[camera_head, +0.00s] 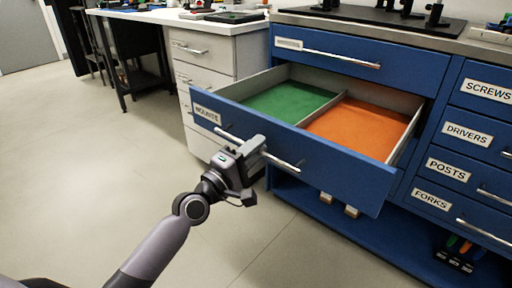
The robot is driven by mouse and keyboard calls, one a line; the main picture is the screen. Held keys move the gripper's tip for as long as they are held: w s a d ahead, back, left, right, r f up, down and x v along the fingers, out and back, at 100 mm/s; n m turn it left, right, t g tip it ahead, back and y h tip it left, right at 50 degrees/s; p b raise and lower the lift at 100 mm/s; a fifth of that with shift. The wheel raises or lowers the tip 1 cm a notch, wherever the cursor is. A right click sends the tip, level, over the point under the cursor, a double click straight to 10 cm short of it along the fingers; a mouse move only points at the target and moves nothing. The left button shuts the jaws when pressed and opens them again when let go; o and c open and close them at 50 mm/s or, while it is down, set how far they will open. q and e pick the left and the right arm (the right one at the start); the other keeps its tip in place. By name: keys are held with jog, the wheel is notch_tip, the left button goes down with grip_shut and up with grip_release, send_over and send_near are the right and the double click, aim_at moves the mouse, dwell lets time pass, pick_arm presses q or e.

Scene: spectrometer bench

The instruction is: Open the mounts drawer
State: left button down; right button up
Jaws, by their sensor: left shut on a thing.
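The mounts drawer (345,166) is a wide blue drawer in the blue cabinet, with a label reading MOUNTS at its left end. It stands well pulled out. Inside, a divider separates a green-floored compartment (286,100) on the left from an orange-floored one (362,126) on the right. Both look empty. My left gripper (256,148) is at the drawer's front and is shut on its silver bar handle (283,163), left of the bar's middle. The gripper hides part of the bar. My right gripper does not show.
A closed blue drawer (400,62) is above the open one. Labelled drawers, SCREWS, DRIVERS (482,142), POSTS and FORKS, are at the right. A white drawer unit (212,55) stands behind left. An open lower shelf (380,227) holds small items. The floor at left is clear.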

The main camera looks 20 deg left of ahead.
pick_arm(q)
jog(key=c, duration=1.2)
grip_release()
jog(key=shift+c, duration=0.2)
jog(key=v, duration=0.7)
jog(key=shift+s, duration=0.1)
